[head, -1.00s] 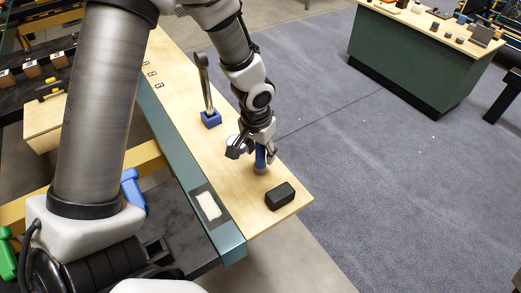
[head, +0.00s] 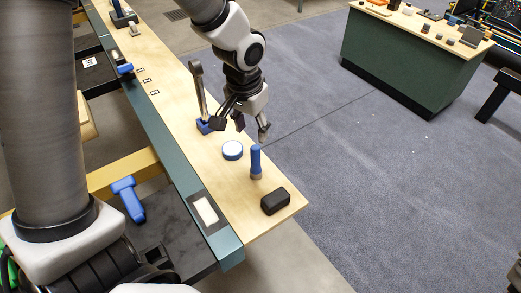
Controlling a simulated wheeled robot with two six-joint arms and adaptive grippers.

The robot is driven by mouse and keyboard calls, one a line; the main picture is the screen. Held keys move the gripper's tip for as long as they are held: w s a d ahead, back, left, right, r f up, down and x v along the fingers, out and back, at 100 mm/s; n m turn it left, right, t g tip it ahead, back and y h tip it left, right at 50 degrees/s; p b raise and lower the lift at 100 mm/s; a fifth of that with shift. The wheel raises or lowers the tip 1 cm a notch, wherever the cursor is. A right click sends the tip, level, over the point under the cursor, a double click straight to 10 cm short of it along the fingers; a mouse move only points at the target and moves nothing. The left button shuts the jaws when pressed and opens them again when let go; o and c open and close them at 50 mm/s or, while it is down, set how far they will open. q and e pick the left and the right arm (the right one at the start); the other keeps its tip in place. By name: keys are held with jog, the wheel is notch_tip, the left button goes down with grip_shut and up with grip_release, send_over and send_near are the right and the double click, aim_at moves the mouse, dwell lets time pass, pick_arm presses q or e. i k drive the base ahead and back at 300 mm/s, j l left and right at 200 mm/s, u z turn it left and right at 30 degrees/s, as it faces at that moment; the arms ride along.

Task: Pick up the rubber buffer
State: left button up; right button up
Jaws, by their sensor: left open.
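A black block (head: 275,201) with rounded edges lies near the front right end of the wooden bench top; it looks like the rubber buffer, though I see no label on it. My left gripper (head: 251,128) is open and empty. Its fingers point down above the bench's right edge, farther back than the block and apart from it. A blue-handled tool with a tan base (head: 256,162) stands upright between the gripper and the block. My right gripper is not in view.
A dark pad with a white cloth (head: 206,211) lies left of the block. A green counter (head: 400,62) stands apart, across open floor.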

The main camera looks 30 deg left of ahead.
aim_at(278, 200)
jog(key=l+u, duration=1.1)
jog(key=k+l, duration=0.05)
jog(key=l, duration=0.05)
